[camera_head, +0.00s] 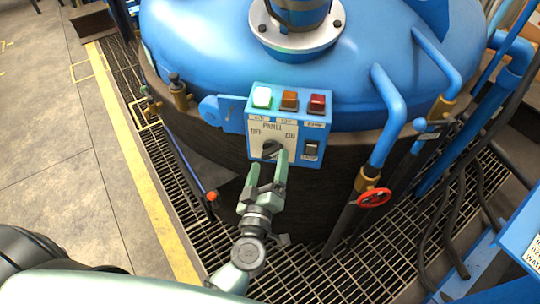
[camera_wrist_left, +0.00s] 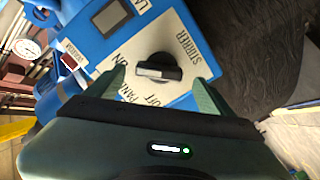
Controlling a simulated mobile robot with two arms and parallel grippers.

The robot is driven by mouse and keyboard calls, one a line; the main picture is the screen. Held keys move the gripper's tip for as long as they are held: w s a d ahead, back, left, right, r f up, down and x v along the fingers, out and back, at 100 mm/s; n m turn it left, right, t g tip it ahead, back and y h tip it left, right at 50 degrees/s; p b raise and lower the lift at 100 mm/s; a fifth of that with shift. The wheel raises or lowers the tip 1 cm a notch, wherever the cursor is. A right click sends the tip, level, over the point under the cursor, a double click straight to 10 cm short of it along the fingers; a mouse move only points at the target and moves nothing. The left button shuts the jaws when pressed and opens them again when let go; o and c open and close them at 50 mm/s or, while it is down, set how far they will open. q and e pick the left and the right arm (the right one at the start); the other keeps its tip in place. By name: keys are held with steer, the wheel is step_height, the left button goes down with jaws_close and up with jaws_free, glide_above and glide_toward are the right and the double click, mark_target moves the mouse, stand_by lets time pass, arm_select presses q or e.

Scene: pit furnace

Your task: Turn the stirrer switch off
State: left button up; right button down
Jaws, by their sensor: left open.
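The stirrer switch is a black rotary knob (camera_head: 270,149) on the white face of a blue panel box (camera_head: 259,170), with OFF printed to its left and ON to its right in the head view. In the left wrist view the knob (camera_wrist_left: 166,66) shows a pale bar on its handle and the label STIRRER beside it. I cannot tell surely which word it points to. My left gripper (camera_head: 268,164) is open, its two fingers on either side of the knob; in the wrist view (camera_wrist_left: 162,85) gaps show between fingers and knob. My right gripper is not in view.
Above the knob are a lit green lamp (camera_head: 262,97), an orange lamp (camera_head: 290,101) and a red lamp (camera_head: 317,104). The blue vessel (camera_head: 200,50) stands behind. A red valve wheel (camera_head: 374,198) and pipes are to the right.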

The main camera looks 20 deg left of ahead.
mark_target(272, 152)
arm_select(q)
steer(key=shift+w, duration=1.15)
steer(key=shift+w+a, duration=0.1)
steer(key=shift+w, duration=0.2)
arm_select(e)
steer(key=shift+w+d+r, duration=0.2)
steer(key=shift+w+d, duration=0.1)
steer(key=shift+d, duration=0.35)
arm_select(q)
steer(key=c, duration=1.4)
